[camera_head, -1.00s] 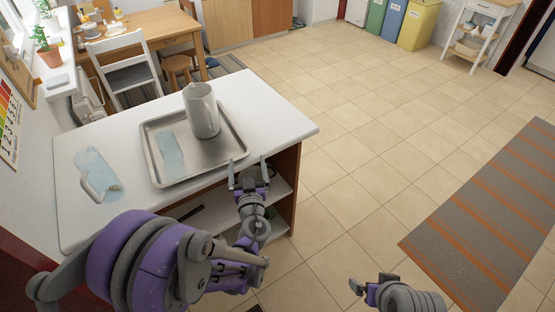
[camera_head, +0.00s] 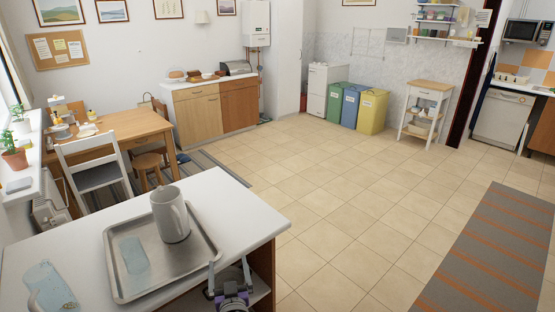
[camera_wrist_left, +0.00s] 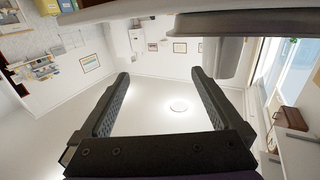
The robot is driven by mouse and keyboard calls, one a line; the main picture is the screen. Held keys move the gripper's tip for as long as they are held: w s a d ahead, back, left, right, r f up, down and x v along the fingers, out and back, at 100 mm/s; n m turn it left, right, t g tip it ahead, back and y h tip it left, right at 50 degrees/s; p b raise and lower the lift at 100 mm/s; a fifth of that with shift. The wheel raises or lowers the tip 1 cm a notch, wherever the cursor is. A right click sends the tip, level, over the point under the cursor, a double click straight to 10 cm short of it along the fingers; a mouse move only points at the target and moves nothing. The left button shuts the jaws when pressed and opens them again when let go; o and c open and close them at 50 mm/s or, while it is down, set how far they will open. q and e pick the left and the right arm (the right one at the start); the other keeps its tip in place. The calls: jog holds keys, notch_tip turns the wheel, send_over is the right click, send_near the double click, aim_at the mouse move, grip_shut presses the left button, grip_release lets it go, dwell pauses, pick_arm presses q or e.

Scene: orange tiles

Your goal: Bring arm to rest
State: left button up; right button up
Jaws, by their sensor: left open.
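My left gripper (camera_head: 228,268) is open and empty, fingers pointing up, by the counter's near right corner and the tray's right side. In the left wrist view its two dark fingers (camera_wrist_left: 160,78) stand wide apart with nothing between them. My right gripper is out of view. A grey metal tray (camera_head: 204,262) lies on the white counter (camera_head: 255,220).
A white chair (camera_head: 95,165) and wooden table (camera_head: 120,128) stand behind. The tiled floor (camera_head: 350,200) to the right is clear up to a striped rug (camera_head: 490,250). Coloured bins (camera_head: 372,110) stand far back.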

pick_arm(q)
jog(key=s+a+g+y, duration=0.1)
jog(key=s+a+g, duration=0.65)
jog(key=s, duration=0.45)
jog(key=s+d+f+m+g+h, duration=0.1)
jog(key=s+d+f+g+h, duration=0.1)
jog(key=s, duration=0.6)
jog(key=s+d+f+m+g+h, duration=0.2)
jog(key=s+d+h, duration=0.2)
jog(key=s+d, duration=0.2)
jog(key=shift+s+m+h, duration=0.3)
jog(key=shift+s, duration=0.6)
